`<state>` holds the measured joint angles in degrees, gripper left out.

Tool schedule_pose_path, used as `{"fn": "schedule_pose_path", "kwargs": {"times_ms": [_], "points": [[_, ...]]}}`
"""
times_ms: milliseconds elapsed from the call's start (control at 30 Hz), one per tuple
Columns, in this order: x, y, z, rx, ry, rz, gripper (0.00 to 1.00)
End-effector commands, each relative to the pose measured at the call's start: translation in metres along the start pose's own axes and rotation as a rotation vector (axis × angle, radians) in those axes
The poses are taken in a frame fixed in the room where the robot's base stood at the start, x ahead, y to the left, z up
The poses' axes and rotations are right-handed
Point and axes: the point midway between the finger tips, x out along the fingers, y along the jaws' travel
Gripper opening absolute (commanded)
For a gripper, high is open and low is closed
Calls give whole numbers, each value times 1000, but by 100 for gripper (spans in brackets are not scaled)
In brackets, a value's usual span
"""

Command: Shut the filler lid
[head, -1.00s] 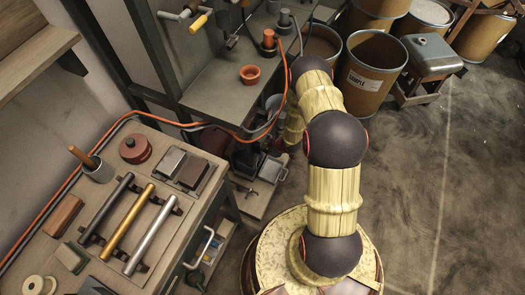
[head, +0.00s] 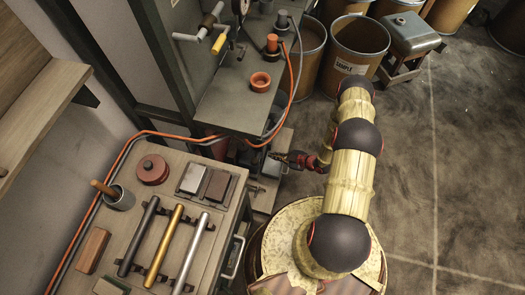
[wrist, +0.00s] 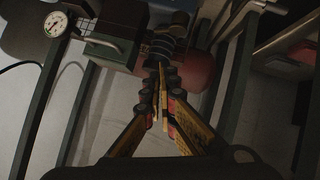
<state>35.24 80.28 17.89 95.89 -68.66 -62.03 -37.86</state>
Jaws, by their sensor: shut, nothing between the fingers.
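I cannot pick out the filler lid with certainty in either view. A grey-green tank (head: 411,34) with a small round fitting on top stands on a stand at the back right of the head view, far from my gripper. My gripper (head: 277,157) is low beside the bench, pointing left, near dark equipment under the grey shelf. In the wrist view, my gripper (wrist: 160,78) has its fingers together and empty. Beyond the tips are a dark ribbed cylinder (wrist: 166,44), a reddish rounded body (wrist: 195,72) and a green box (wrist: 116,34).
A workbench (head: 218,170) with three rollers is at the left. Orange and grey hoses hang near my arm. Drums (head: 358,48) stand behind. A gauge (wrist: 56,23) shows in the wrist view. Floor at right is clear.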

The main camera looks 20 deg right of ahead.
Motion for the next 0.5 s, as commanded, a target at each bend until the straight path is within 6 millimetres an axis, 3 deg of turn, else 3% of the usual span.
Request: {"fn": "schedule_pose_path", "kwargs": {"times_ms": [233,500], "points": [[16,2,-3,-31,15,9,0],[67,2,-2,-32,14,7,0]]}}
